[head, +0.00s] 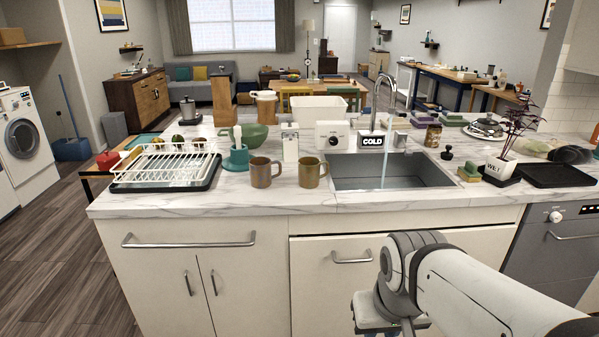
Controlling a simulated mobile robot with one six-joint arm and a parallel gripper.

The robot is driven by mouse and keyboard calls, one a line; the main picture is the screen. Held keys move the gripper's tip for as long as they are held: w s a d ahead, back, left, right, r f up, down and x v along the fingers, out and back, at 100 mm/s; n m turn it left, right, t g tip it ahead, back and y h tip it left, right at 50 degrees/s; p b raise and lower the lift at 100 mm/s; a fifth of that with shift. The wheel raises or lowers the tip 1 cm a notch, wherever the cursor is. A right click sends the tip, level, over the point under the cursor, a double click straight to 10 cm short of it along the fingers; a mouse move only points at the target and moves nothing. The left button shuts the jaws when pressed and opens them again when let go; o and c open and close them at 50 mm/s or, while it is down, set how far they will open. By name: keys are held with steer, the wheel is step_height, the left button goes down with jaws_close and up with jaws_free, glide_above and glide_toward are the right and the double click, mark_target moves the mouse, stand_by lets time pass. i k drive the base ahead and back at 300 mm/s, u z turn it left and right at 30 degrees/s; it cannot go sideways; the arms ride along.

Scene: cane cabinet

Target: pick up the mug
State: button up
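Two mugs stand upright on the white marble counter (240,203), left of the sink. One is a reddish-brown mug (260,175); the other, just right of it, is an olive-brown mug (309,174). The two stand close together with a small gap. My gripper (404,328) is at the bottom of the head view, below the counter top and in front of the white cabinet doors, to the right of and nearer than both mugs. Its fingers are mostly cut off by the frame edge, so its opening does not show. Neither mug is touched by it.
The sink (390,171), with running water, is to the right. A white bottle (290,145) and white box (332,134) stand behind. The counter's front strip is clear.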

mark_target(309, 167)
steer(key=z, duration=0.05)
steer(key=i, duration=1.5)
steer(key=u, duration=0.05)
